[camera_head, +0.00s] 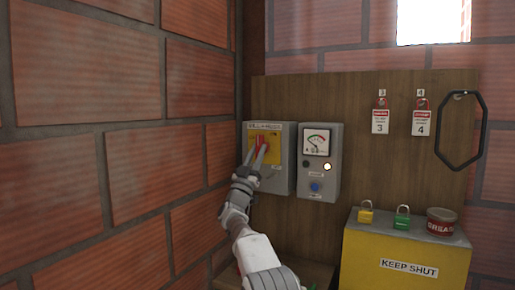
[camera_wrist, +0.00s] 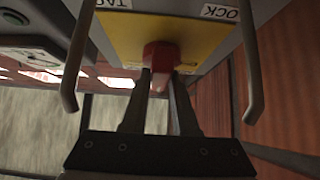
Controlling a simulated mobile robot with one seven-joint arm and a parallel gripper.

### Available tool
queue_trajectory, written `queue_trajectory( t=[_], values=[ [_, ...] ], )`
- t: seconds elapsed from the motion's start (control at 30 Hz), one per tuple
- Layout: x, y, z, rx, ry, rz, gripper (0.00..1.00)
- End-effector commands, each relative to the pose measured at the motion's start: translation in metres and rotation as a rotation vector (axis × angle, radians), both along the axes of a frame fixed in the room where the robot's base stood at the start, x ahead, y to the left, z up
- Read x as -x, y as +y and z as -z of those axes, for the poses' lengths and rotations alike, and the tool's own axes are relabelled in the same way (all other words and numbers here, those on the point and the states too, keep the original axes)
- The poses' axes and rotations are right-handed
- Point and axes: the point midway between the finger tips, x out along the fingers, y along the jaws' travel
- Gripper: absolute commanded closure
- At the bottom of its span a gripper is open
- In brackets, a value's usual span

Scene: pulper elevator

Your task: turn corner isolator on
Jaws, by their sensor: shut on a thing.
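The corner isolator is a grey box (camera_head: 283,180) with a yellow plate (camera_head: 251,155), mounted on the wooden board by the brick corner. Its red handle (camera_head: 263,142) is at the middle of the yellow plate. My gripper (camera_head: 260,158) reaches up to it from below, with its fingers at the handle. In the wrist view the red handle (camera_wrist: 158,57) sits between the tips of my gripper (camera_wrist: 160,75), which is shut on it. The yellow plate (camera_wrist: 205,35) is behind it. The fingers hide part of the handle, so I cannot tell its exact angle.
A grey meter box (camera_head: 333,160) with a dial, a lit lamp and a blue button stands close right of the isolator. A yellow box (camera_head: 385,262) bears two padlocks and a grease tin (camera_head: 441,222). Tags and a black hasp ring hang right. The brick wall (camera_head: 90,130) is close left.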

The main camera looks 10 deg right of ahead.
Motion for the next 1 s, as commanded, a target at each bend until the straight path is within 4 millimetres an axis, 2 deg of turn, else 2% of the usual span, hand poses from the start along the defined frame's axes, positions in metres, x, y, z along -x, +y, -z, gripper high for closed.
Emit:
queue_trajectory(
  t=[0.47, 0.5, 0.63, 1.0],
  values=[
    [0.0010, 0.0002, -0.0033, -0.007, -0.012, -0.001, 1.00],
    [0.0010, 0.0001, -0.0035, -0.007, -0.012, -0.001, 0.65],
    [0.0008, 0.0001, -0.0027, -0.007, -0.010, -0.001, 0.43],
    [0.0011, 0.0010, 0.0006, -0.006, -0.007, -0.001, 0.43]
  ],
)
